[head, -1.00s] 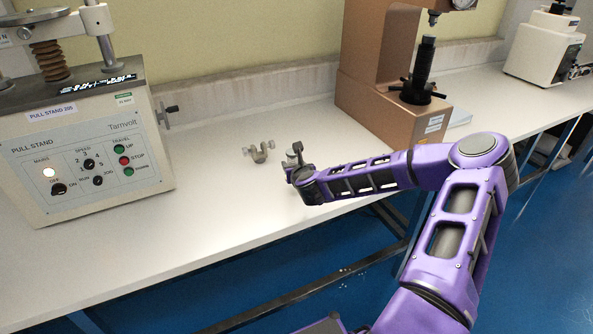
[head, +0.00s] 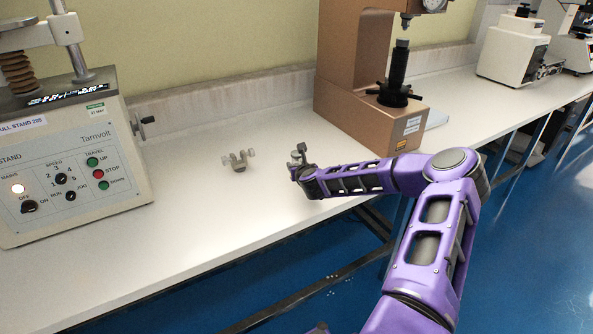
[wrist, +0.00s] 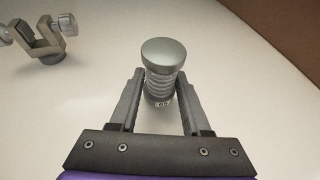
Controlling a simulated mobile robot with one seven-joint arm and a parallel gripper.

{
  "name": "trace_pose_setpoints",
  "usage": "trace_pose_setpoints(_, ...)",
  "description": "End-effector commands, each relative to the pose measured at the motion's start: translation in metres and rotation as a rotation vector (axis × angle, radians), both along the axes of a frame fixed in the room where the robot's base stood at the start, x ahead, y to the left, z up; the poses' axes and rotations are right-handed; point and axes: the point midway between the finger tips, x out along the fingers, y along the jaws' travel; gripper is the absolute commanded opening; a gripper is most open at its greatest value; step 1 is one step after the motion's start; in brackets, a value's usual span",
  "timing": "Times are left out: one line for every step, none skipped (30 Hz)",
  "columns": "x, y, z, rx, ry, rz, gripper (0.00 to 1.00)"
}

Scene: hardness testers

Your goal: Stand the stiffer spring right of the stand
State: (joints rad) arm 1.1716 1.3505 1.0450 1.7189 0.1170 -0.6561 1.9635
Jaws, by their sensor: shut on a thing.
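A short grey metal spring (wrist: 163,65) with a round flat cap stands between the fingers in the wrist view. A small label sits low on it, too small to read surely. My gripper (wrist: 160,88) is shut on it. In the head view the spring's top (head: 298,154) shows beside my gripper (head: 302,168), over the bench. I cannot tell whether its base touches the bench. The pull stand (head: 75,165), a grey machine with a control panel, is at the left. It holds a brown coil spring (head: 16,72). No other loose spring shows.
A small metal fork bracket with knobs (head: 239,160) stands on the bench (head: 190,200) between the pull stand and my gripper; it also shows in the wrist view (wrist: 47,42). A brown hardness tester (head: 345,60) is behind my arm. Bench around the bracket is clear.

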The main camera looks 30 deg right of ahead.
Motion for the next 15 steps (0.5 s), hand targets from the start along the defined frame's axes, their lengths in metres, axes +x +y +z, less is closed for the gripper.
trace_pose_setpoints(-0.0001,0.0004,-0.0096,0.002,0.001,-0.001,0.00)
trace_pose_setpoints(0.0001,0.0003,-0.0120,0.001,0.000,0.000,0.00)
trace_pose_setpoints(0.0003,0.0003,-0.0139,0.001,-0.001,0.000,0.00)
trace_pose_setpoints(0.0003,0.0002,-0.0143,0.001,-0.001,0.000,0.00)
trace_pose_setpoints(0.0003,0.0002,-0.0140,0.000,-0.001,0.000,0.00)
trace_pose_setpoints(0.0003,0.0001,-0.0134,-0.001,-0.002,-0.001,0.00)
trace_pose_setpoints(0.0003,0.0001,-0.0134,-0.001,-0.002,0.000,0.00)
trace_pose_setpoints(0.0002,0.0001,-0.0134,0.000,-0.001,0.000,0.00)
trace_pose_setpoints(0.0002,0.0002,-0.0135,0.000,-0.001,0.000,0.00)
trace_pose_setpoints(0.0003,0.0002,-0.0138,0.000,-0.001,0.000,0.00)
trace_pose_setpoints(0.0002,0.0002,-0.0148,0.000,-0.001,0.000,0.00)
trace_pose_setpoints(0.0002,0.0003,-0.0165,0.000,-0.001,0.000,0.00)
trace_pose_setpoints(0.0002,0.0003,-0.0176,0.000,-0.001,0.000,0.00)
trace_pose_setpoints(0.0001,0.0003,-0.0165,0.000,-0.001,0.000,0.51)
trace_pose_setpoints(0.0001,0.0003,-0.0159,0.000,0.000,0.000,0.58)
